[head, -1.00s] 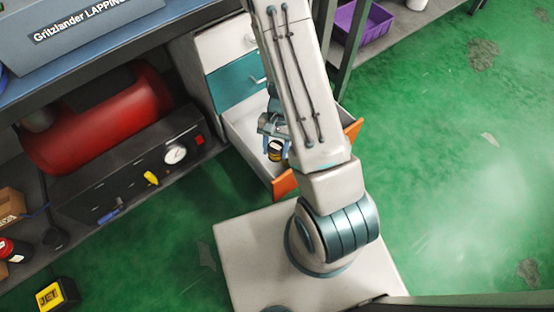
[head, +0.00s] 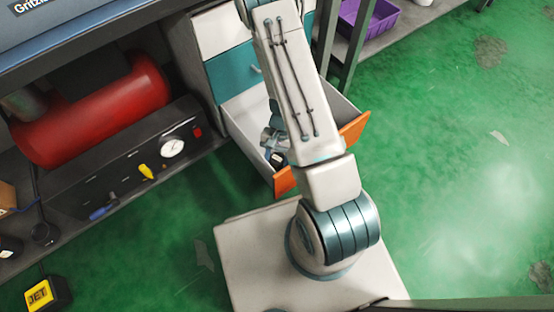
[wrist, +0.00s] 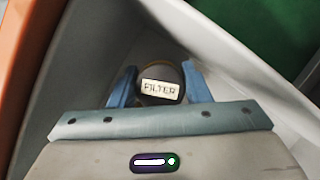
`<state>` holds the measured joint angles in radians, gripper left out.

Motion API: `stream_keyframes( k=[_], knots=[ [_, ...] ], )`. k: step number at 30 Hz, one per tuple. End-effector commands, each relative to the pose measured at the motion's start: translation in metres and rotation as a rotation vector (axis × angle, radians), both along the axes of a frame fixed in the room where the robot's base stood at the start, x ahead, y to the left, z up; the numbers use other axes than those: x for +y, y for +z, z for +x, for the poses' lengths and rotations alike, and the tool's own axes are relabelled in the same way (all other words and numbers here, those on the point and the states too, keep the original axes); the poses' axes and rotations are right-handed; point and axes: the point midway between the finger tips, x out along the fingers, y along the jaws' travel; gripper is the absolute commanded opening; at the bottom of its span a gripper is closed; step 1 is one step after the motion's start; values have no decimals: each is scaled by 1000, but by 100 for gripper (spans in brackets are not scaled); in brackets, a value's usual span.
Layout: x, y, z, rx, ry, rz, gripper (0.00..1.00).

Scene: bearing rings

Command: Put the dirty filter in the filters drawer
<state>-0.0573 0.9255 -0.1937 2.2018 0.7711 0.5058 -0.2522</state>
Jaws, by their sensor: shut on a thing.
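The dirty filter (wrist: 161,98) is a dark round piece with a pale label reading "FILTER". In the wrist view it sits between the two blue fingers of my gripper (wrist: 159,86), which is shut on it. The open bottom drawer has pale inner walls (wrist: 225,40) and an orange front (head: 354,128). My gripper (head: 276,153) and the filter are inside the drawer's outline, near its front left part. My arm covers much of the drawer in the head view. I cannot tell whether the filter touches the drawer floor.
A teal drawer (head: 232,73) is shut above the open one. A red tank (head: 95,115) and a black panel with a gauge (head: 172,147) stand to the left. A purple bin (head: 368,20) is on a shelf behind.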

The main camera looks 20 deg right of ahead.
Motion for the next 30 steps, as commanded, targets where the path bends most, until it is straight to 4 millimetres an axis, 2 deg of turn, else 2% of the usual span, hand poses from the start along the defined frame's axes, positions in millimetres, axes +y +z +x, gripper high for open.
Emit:
stream_keyframes(
  k=[15,16,18,26,30],
  knots=[
    [0,-12,0,0,1,0,20],
    [0,-12,0,0,1,0,46],
    [0,-12,0,1,0,-1,65],
    [0,-11,0,1,0,-1,65],
    [0,-5,0,1,0,-1,65]
  ],
)
